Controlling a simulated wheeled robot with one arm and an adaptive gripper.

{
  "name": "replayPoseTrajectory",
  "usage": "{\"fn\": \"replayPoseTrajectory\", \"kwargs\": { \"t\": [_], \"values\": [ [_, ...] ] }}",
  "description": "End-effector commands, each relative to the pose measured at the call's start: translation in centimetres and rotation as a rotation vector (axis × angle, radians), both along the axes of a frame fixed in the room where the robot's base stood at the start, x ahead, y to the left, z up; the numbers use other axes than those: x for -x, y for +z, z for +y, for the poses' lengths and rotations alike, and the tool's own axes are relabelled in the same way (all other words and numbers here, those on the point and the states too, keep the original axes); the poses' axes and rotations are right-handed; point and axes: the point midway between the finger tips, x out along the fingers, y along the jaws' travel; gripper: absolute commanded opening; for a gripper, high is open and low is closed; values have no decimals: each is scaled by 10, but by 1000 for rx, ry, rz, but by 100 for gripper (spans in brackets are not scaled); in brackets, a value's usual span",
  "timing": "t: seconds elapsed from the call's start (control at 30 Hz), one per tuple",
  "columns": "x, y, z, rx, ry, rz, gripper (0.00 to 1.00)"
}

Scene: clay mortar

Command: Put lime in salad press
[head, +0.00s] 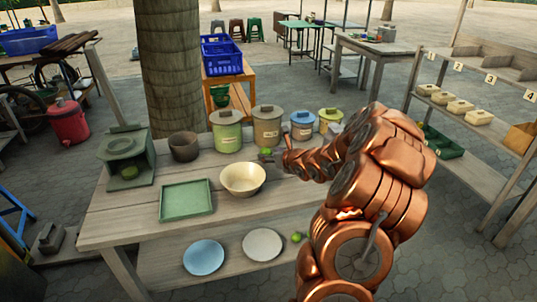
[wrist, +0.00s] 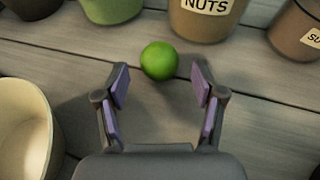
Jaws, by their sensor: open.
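A green lime (wrist: 159,61) lies on the wooden table in the wrist view, just beyond and between my fingertips. It also shows small in the head view (head: 266,151), in front of the canisters. My gripper (wrist: 160,84) is open and empty, with its purple-padded fingers apart and not touching the lime. No thing is clearly marked as the salad press. A dark clay pot (head: 184,147) stands at the back left of the table, and a cream bowl (head: 242,192) stands nearer the front.
Several lidded canisters, among them a brown one labelled NUTS (wrist: 207,22), stand behind the lime. A green tray (head: 187,212) and a green stove-like box (head: 127,158) are on the left. The lower shelf holds a blue plate (head: 204,258), a white plate (head: 262,245) and green fruit (head: 296,238).

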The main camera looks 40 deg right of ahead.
Motion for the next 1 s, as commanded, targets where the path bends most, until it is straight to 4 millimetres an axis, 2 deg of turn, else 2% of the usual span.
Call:
{"fn": "replayPoseTrajectory", "kwargs": {
  "t": [0.4,0.6,0.8,1.0],
  "values": [
    [58,26,5,0,-1,-6,68],
    [79,34,6,0,-2,-2,68],
    [87,38,8,3,0,-3,68],
    [86,40,12,10,11,-4,68]
  ]
}}
